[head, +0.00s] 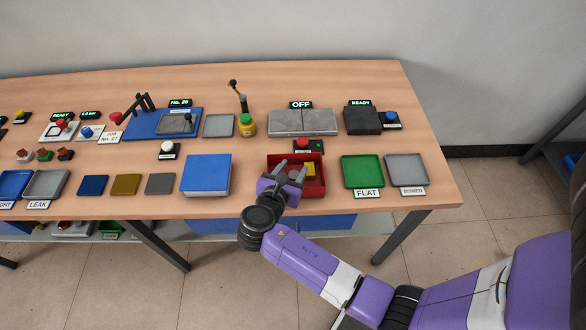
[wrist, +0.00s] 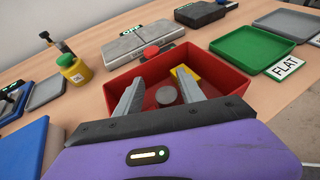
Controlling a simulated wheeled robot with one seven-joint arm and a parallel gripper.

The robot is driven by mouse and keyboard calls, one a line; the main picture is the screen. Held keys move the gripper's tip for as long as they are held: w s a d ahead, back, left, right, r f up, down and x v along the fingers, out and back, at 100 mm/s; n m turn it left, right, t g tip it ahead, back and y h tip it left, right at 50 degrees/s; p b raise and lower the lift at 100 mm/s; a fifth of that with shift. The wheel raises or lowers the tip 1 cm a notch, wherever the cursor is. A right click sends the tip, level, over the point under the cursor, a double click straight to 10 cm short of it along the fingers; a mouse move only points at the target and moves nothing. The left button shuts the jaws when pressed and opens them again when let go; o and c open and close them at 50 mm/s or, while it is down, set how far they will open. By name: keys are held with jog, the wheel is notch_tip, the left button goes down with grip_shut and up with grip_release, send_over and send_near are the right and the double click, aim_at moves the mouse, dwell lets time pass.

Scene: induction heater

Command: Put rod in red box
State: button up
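The red box (head: 318,188) stands near the front edge of the table; in the wrist view its walls (wrist: 225,84) surround the space ahead of my fingers. My gripper (head: 293,170) is over the left part of the box, with its two fingers (wrist: 158,78) spread apart. A round grey end (wrist: 166,96), which looks like the rod, shows inside the box between the fingers, with gaps on both sides. A yellow piece (wrist: 186,73) also lies in the box, and shows in the head view (head: 309,170). My gripper partly hides the box's left side in the head view.
A green tray (head: 362,170) labelled FLAT and a grey tray (head: 407,169) stand right of the box. A blue block (head: 206,174) stands to the left. Behind are a red button (head: 303,143), a grey plate unit (head: 302,122) marked OFF and a yellow bottle (head: 247,127).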

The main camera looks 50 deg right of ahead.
jog(key=shift+s+f, duration=0.2)
jog(key=shift+r, duration=0.3)
jog(key=v, duration=1.2)
jog(key=shift+w+r, duration=0.2)
jog(key=shift+r, duration=0.25)
